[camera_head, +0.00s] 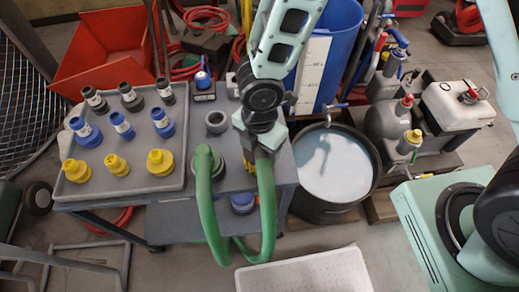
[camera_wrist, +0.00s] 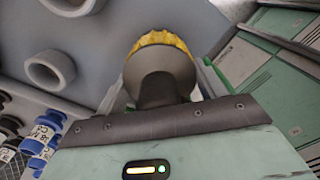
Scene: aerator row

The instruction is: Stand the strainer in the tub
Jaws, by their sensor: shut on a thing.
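The tub (camera_head: 312,192) is a round black vessel filled nearly to its rim with pale, cloudy liquid, standing right of the table in the head view. My gripper (camera_head: 259,148) is over the table's right part, left of the tub. It is shut on a dark-necked, grey flared piece with a yellow ribbed rim, which looks like the strainer (camera_wrist: 160,62).
A grey tray (camera_head: 180,186) of black, blue and yellow fittings covers the table's left part. A grey ring (camera_head: 216,122) stands nearby. A green hose (camera_head: 206,205) loops over the front edge. A blue barrel (camera_head: 340,50) and gas cylinders (camera_head: 388,120) flank the tub.

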